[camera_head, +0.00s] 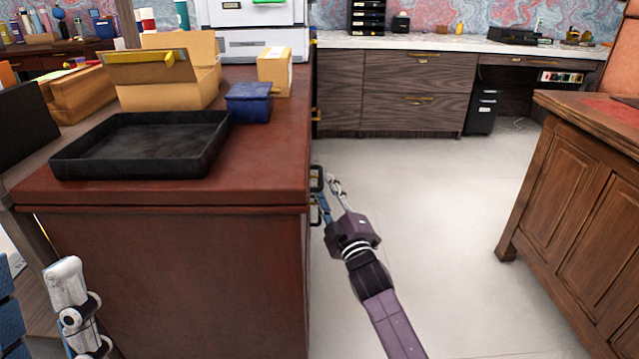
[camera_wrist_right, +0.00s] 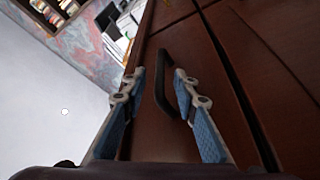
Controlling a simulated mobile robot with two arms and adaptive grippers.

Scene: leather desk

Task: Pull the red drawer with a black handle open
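The red-brown desk (camera_head: 200,270) stands at the left of the head view, its drawer side facing right and seen nearly edge-on. A black handle (camera_head: 316,180) sticks out from that side near the top. In the right wrist view the black handle (camera_wrist_right: 167,85) is on the red drawer front (camera_wrist_right: 205,60), between my finger tips and ahead of them. My right gripper (camera_head: 327,190) is open beside the handle. Its two blue-padded fingers also show in the wrist view (camera_wrist_right: 157,90), spread apart. Whether they touch the handle I cannot tell. The drawer looks closed.
A black tray (camera_head: 140,145), a blue box (camera_head: 248,103) and cardboard boxes (camera_head: 170,75) are on the desk top. A wooden cabinet (camera_head: 570,190) stands at the right. The pale floor (camera_head: 430,200) between is clear.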

